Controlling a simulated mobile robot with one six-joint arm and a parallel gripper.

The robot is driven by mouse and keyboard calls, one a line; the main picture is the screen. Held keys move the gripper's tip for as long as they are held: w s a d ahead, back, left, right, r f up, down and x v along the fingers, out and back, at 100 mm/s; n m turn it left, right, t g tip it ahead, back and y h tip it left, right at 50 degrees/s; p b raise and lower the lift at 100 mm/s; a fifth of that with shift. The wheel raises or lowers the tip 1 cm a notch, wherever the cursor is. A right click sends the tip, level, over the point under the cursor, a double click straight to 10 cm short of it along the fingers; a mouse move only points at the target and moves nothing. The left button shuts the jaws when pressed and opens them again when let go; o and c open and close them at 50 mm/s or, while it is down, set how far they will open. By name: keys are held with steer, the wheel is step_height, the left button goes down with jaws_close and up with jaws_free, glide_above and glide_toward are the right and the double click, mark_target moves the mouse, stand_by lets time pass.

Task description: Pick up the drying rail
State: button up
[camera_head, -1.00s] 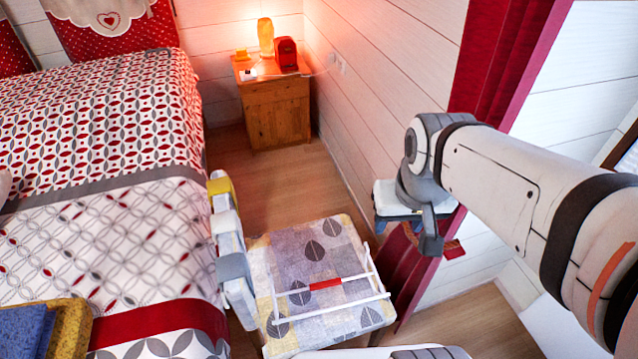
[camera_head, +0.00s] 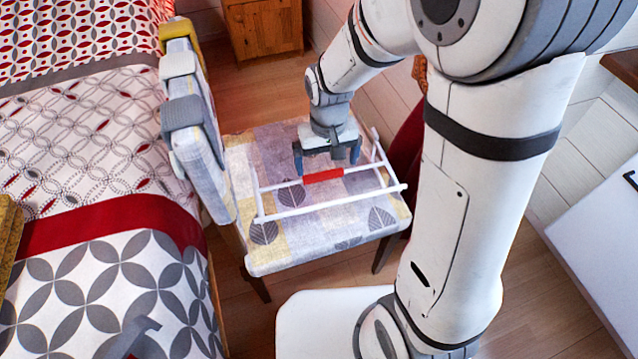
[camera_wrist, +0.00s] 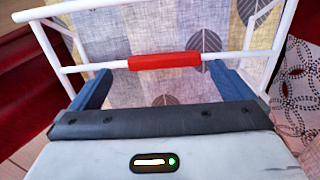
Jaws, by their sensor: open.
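The drying rail (camera_head: 323,176) is a white bar frame with a red sleeve on its middle bar. It lies on the patterned seat of a chair (camera_head: 310,254). My gripper (camera_head: 326,160) points down over the red sleeve, with its two dark fingers apart. In the wrist view the red sleeve of the drying rail (camera_wrist: 164,61) crosses the space between the blue-grey fingers of my gripper (camera_wrist: 162,75). I cannot tell exactly how far the fingertips are above or around the bar.
The bed (camera_head: 85,150) with patterned covers stands close along the left. The chair's backrest (camera_head: 195,125) rises between bed and seat. A wooden nightstand (camera_head: 264,28) is at the back. A dark red curtain (camera_head: 407,150) hangs right of the seat. Floor is clear behind the chair.

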mark_target(322, 179)
steer(key=shift+w+a+f+b, duration=0.1)
steer(key=shift+a+f+b, duration=0.1)
steer(key=shift+f, duration=0.4)
steer(key=shift+a+f+b, duration=0.1)
steer(key=shift+f+b, duration=0.05)
steer(key=shift+f, duration=0.45)
step_height(322, 179, down, 7)
steer(key=b, duration=0.4)
steer(key=shift+f, duration=0.1)
steer(key=shift+c, duration=0.6)
steer(key=c, duration=0.8)
steer(key=shift+r, duration=0.2)
